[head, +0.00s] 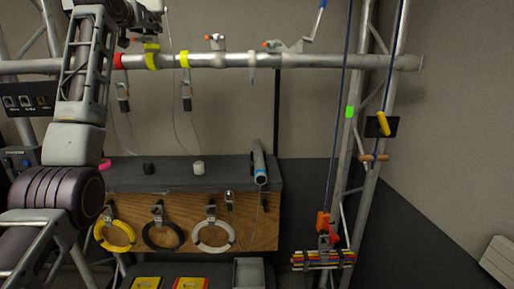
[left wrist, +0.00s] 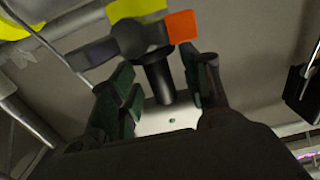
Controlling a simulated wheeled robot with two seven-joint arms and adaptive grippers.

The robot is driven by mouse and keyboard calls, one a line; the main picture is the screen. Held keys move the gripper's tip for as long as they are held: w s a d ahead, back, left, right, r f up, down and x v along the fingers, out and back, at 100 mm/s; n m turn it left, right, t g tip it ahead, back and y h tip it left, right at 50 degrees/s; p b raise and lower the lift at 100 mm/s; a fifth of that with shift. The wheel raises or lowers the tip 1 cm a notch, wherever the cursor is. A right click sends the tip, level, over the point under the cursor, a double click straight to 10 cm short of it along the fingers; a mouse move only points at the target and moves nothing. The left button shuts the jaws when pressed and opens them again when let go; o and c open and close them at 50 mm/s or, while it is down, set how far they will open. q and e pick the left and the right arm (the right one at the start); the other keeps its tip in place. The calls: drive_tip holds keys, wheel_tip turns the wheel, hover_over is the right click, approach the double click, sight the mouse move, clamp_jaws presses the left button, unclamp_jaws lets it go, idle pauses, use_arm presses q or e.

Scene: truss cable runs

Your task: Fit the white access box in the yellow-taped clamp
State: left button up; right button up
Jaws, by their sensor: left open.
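The white access box (left wrist: 168,120) shows between the fingers of my left gripper (left wrist: 165,95) in the left wrist view, with a dark stem rising from it to the clamp. My left gripper is open, its green-padded fingers on either side of the stem and box. The yellow-taped clamp (left wrist: 128,40) has a dark body and an orange end piece. The clamp's body (head: 124,42) shows on the truss pipe in the head view, beside yellow tape (head: 152,58). The white box (head: 152,5) partly shows above it. How deep the stem sits is hidden. My right gripper is not in view.
The horizontal truss pipe (head: 240,61) carries other clamps and a second yellow band (head: 186,59). Cables hang below it. A bench (head: 220,175) with yellow, black and white cable coils stands below. A blue rope and truss tower (head: 350,160) stand to the right.

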use_arm(q)
drive_tip(key=shift+s, duration=0.25)
drive_tip(key=s, duration=1.1)
drive_tip(key=shift+s+d, duration=0.2)
drive_tip(key=shift+s, duration=0.05)
idle(0.3)
idle(0.8)
